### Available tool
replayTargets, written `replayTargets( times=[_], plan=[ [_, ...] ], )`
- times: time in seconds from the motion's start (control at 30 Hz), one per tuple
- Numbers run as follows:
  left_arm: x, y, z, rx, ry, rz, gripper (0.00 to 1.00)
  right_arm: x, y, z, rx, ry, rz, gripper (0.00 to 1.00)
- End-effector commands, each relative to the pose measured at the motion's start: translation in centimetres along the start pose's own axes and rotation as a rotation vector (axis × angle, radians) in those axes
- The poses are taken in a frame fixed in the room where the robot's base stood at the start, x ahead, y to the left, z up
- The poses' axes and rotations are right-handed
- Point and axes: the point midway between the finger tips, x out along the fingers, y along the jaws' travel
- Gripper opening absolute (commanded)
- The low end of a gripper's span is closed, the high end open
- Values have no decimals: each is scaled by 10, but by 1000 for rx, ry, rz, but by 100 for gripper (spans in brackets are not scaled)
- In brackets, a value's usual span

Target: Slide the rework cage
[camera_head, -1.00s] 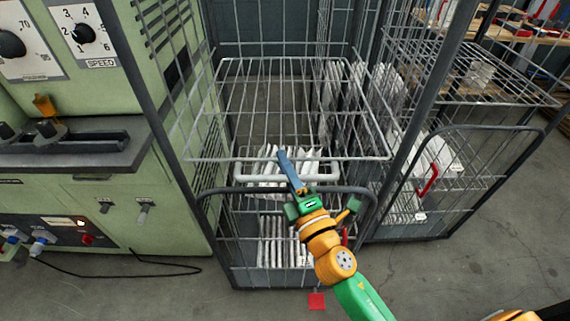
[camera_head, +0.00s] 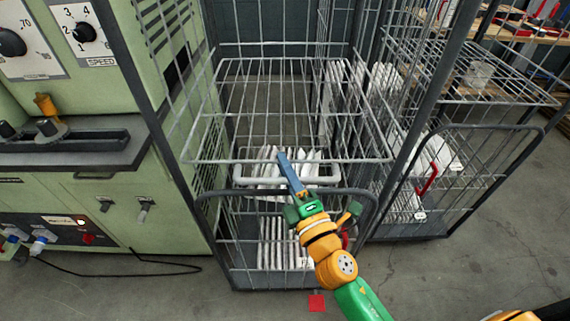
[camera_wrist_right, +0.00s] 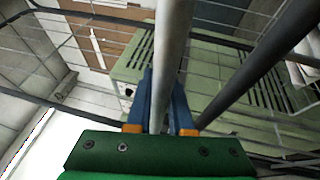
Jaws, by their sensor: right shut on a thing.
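A grey wire cage (camera_head: 208,205) stands in the middle of the head view, with white packs (camera_head: 275,240) upright inside and a red tag (camera_head: 316,302) low at its front. A pale U-shaped handle bar (camera_head: 250,181) crosses its front. My right gripper (camera_head: 289,168) reaches in from the lower right with blue fingers at this bar. In the right wrist view the blue fingers (camera_wrist_right: 160,105) are shut on the pale bar (camera_wrist_right: 170,45), one on each side. I cannot read any label naming the cage. My left gripper is not in view.
A green machine (camera_head: 150,205) with a grey ledge stands close on the left, a black cable (camera_head: 120,273) on the floor before it. A second wire cage (camera_head: 500,180) with white packs and a red latch stands close on the right. Bare floor (camera_head: 480,270) lies in front.

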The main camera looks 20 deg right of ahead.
Motion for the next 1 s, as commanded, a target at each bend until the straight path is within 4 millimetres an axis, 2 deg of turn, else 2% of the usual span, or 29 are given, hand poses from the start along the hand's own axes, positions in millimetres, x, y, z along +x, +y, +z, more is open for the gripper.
replayTargets(
  times=[0.07,0.1,0.2,0.53,0.8,1.0],
  plan=[
    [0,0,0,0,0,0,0,0,-1,-1,0,2,-1,0],
    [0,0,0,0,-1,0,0,0,-1,-1,-1,2,-1,28],
    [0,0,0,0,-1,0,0,0,-1,0,-1,2,0,50],
    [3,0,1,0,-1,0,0,-5,-2,-1,-1,2,-1,50],
    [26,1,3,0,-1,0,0,-53,-7,0,1,0,-4,50],
    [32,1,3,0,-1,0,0,-70,-3,0,0,2,-2,50]
  ],
)
